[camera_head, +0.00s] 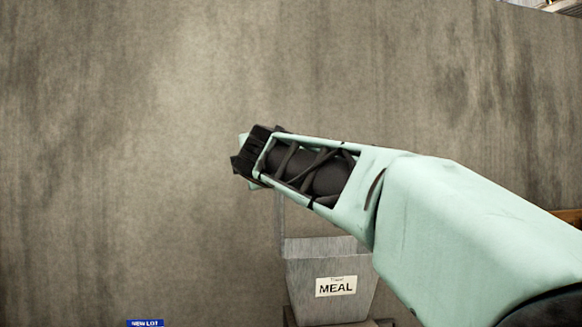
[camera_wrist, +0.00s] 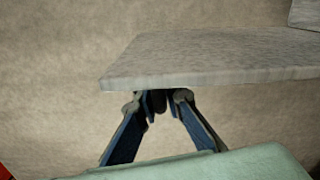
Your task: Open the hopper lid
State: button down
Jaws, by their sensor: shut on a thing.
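The grey hopper (camera_head: 358,268) with a white "MEAL" label stands at the lower middle of the head view, partly behind my arm. A thin pale upright strip, which looks like the lid seen nearly edge-on (camera_head: 281,218), rises from its left side towards my gripper (camera_head: 243,166). In the wrist view the lid (camera_wrist: 215,58) is a broad grey slab across the top. My gripper (camera_wrist: 158,102) is shut on the lid at its near edge. The fingertips are partly hidden under that edge, and the hinge is hidden.
A stained grey-brown wall (camera_head: 130,150) fills the background. A blue "NEW LOT" sign (camera_head: 145,323) shows at the bottom edge. The space left of my gripper looks clear. A red thing (camera_wrist: 5,172) shows at the lower left corner of the wrist view.

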jog(key=shift+s+a+f+n, duration=0.1)
jog(key=shift+a+n, duration=0.15)
jog(key=shift+a, duration=0.25)
jog(key=shift+s+a+f+n, duration=0.1)
jog(key=shift+a+n, duration=0.15)
jog(key=shift+a, duration=0.2)
jog(key=shift+r, duration=0.1)
jog(key=c, duration=2)
grip_release()
jog(key=shift+c, duration=0.2)
